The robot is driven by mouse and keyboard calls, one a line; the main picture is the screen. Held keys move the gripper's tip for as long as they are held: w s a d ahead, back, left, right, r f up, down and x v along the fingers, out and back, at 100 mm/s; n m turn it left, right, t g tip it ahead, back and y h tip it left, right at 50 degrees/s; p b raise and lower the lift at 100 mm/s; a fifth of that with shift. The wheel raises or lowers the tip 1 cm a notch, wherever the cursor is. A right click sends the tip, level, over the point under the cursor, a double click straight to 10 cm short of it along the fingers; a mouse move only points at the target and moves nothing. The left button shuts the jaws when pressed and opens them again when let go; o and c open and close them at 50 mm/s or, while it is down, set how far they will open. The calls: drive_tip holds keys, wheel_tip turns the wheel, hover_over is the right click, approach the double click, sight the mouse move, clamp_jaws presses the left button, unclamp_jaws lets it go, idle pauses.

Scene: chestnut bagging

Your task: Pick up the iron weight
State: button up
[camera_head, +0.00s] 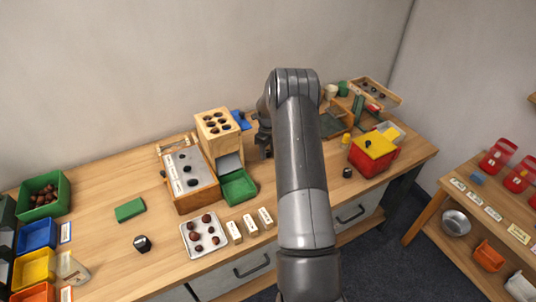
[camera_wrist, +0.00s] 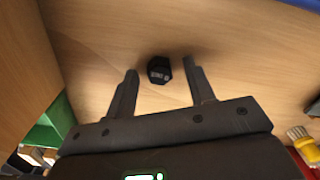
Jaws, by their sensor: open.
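The iron weight (camera_wrist: 158,68) is a small black hexagonal block with a pale label, standing on the wooden tabletop in the wrist view. My gripper (camera_wrist: 161,74) is open and empty, with its two fingertips on either side of the weight in the picture. I cannot tell how high the fingers are above the table. In the head view my arm hides this spot, and only dark parts by the arm's left side show there.
A wooden tower with dark chestnuts (camera_head: 214,122) and a green tray (camera_head: 238,188) stand left of my arm. A red box with a yellow lid (camera_head: 372,155) stands right. A yellow brush-like thing (camera_wrist: 303,140) is at lower right of the wrist view.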

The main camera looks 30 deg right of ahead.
drive_tip(key=shift+c, duration=0.4)
clamp_jaws()
drive_tip(key=shift+r, duration=0.15)
